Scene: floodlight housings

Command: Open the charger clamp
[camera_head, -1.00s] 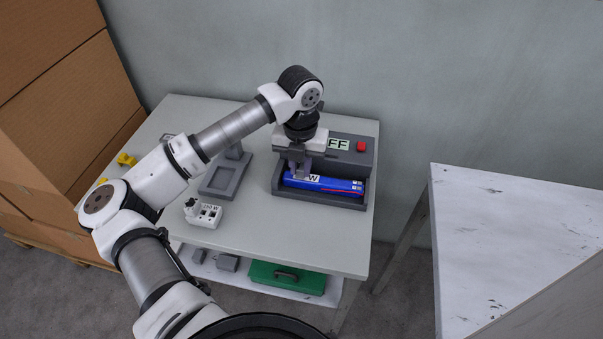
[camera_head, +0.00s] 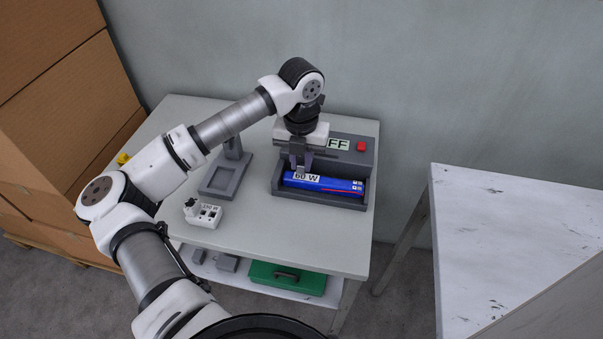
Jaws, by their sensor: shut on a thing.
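The charger (camera_head: 320,200) is a dark grey box at the back right of the table, with a display partly hidden by my arm and a red button (camera_head: 361,146). A blue battery (camera_head: 325,183) marked 60 W lies in its front bay. My gripper (camera_head: 300,171) points down over the left part of the bay, at the battery's left end. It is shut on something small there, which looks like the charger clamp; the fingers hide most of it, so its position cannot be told.
A grey stand (camera_head: 225,178) with a flat base is left of the charger. A small white 250 W unit (camera_head: 204,213) sits at the table's front. A green case (camera_head: 287,278) lies on the lower shelf. Cardboard boxes (camera_head: 60,90) stand at left; a white table (camera_head: 500,230) is at right.

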